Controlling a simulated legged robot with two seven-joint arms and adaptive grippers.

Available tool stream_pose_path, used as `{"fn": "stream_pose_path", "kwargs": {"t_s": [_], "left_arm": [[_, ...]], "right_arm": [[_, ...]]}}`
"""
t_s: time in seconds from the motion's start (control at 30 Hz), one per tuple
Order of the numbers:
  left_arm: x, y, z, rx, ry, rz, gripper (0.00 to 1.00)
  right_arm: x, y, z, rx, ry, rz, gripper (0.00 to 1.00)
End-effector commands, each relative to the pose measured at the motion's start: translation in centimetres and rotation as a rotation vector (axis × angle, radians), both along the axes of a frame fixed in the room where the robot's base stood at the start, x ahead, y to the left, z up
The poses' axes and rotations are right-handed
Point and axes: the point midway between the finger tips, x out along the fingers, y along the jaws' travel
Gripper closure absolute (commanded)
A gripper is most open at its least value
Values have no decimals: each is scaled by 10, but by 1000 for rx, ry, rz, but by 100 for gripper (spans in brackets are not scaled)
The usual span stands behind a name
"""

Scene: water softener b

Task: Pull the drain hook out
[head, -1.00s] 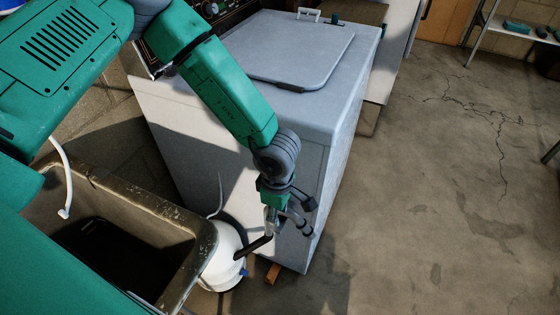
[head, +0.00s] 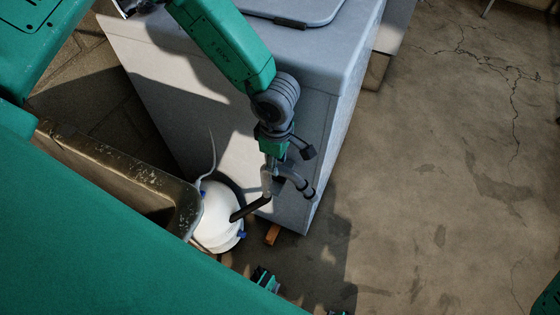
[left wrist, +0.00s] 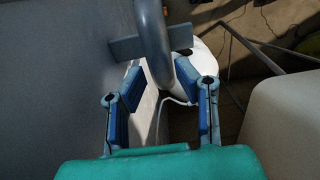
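The drain hook is a pale grey bent pipe (head: 267,179), low in front of the big grey cabinet. A short black hose (head: 250,208) runs from its lower end to a white rounded tank (head: 215,222). My left gripper (head: 292,172) points down at the pipe against the cabinet's front. In the left wrist view the curved grey pipe (left wrist: 152,40) comes down between my left fingers (left wrist: 159,88). Their blue pads stand apart on either side of it, with a gap at the left pad. Contact at the right pad is unclear.
The grey cabinet (head: 180,100) stands close behind my left gripper. A worn brown sink (head: 140,172) is at the left. A small wooden block (head: 272,235) lies by the cabinet's base. Cracked floor (head: 440,170) on the right is clear.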

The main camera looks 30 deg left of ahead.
Motion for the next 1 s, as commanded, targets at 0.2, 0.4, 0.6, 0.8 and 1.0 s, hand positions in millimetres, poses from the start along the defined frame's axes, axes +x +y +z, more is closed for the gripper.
{"fn": "stream_pose_path", "kwargs": {"t_s": [0.2, 0.4, 0.6, 0.8, 1.0], "left_arm": [[0, -3, -24, 2, -1, -1, 72], [0, -4, -18, 2, -2, -2, 100], [0, -2, -17, 0, -2, -2, 100], [0, -2, -11, 1, -1, -2, 100], [0, -2, -7, 1, -1, -2, 100]], "right_arm": [[0, 0, -27, 0, -1, 1, 60], [0, 0, -22, 0, -1, 0, 60], [0, 0, -19, 0, -1, 0, 60], [0, 0, -11, 0, -1, 0, 60], [0, 0, -3, 0, -1, 0, 60]]}}
